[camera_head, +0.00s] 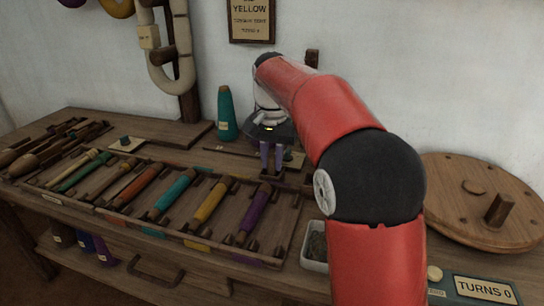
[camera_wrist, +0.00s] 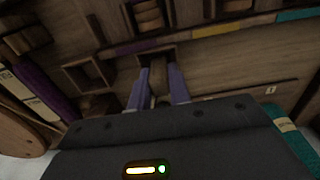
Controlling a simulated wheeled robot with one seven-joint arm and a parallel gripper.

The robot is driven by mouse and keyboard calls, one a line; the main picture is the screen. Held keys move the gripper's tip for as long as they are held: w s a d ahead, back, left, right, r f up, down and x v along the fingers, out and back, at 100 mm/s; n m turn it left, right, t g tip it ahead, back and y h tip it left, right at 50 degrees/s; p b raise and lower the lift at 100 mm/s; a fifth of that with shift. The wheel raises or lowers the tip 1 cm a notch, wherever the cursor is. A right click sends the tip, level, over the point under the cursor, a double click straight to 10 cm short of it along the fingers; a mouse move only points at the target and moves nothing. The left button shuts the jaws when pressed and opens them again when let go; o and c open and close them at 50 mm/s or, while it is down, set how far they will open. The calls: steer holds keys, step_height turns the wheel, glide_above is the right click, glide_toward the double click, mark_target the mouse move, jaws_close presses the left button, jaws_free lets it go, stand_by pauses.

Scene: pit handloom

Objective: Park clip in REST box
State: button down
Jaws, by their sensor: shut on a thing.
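My gripper (camera_head: 271,156) points down at the back of the bench, behind the right end of the bobbin tray. In the wrist view, its two purple fingers (camera_wrist: 161,88) are shut on a small brown wooden piece, which I take to be the clip (camera_wrist: 160,76). The clip's far end is at a small square wooden box (camera_wrist: 170,50); whether it is inside or only above it is hard to tell. An empty-looking open wooden box (camera_wrist: 88,74) stands beside it. No REST lettering is readable. In the head view the clip is mostly hidden by the fingers.
The bobbin tray (camera_head: 130,216) holds several coloured bobbins. A teal cone (camera_head: 226,118) stands at the back, left of my gripper. A white bin (camera_head: 313,266), a round wooden wheel (camera_head: 450,190) and a TURNS 0 sign (camera_head: 482,290) are on the right.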

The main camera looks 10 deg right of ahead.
mark_target(272, 155)
steer(key=c, duration=1.2)
jaws_free()
steer(key=shift+o, duration=0.3)
steer(key=shift+o, duration=1.2)
step_height(272, 155, up, 6)
steer(key=p, duration=0.6)
steer(key=shift+r+p, duration=0.35)
steer(key=shift+r, duration=0.7)
